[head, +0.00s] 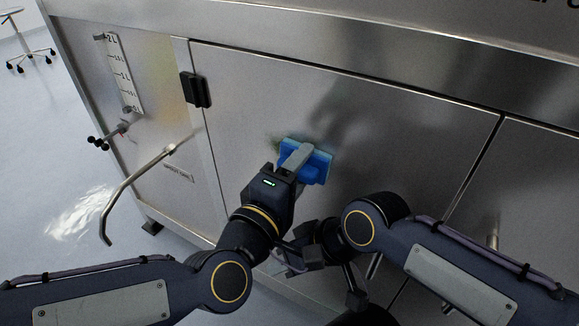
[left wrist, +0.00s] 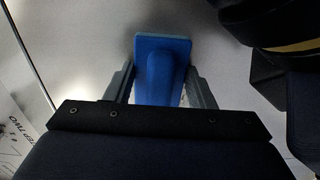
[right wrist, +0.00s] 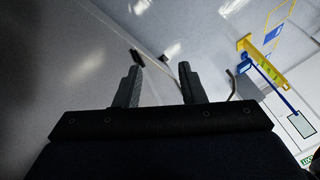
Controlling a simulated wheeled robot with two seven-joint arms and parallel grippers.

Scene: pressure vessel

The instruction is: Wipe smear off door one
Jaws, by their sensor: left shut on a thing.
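My left gripper (head: 286,176) is shut on a blue wiper (head: 318,167) by its raised handle. The wiper's flat pad lies at the metal door (head: 240,100); whether it presses on the surface I cannot tell. The wiper also shows in the left wrist view (left wrist: 162,65) between the two fingers. A faint greenish-brown smear (head: 275,143) shows on the door just left of the wiper; part of it may be hidden behind the wiper. My right gripper is open and empty in the right wrist view (right wrist: 160,85); in the head view its fingers are low and partly hidden.
A black hinge (head: 195,90) sits at the door's left edge. A bent metal pipe (head: 135,180) sticks out at the left, below a level gauge (head: 124,75). A wheeled stool (head: 28,55) stands far left. My right arm is close beside my left gripper.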

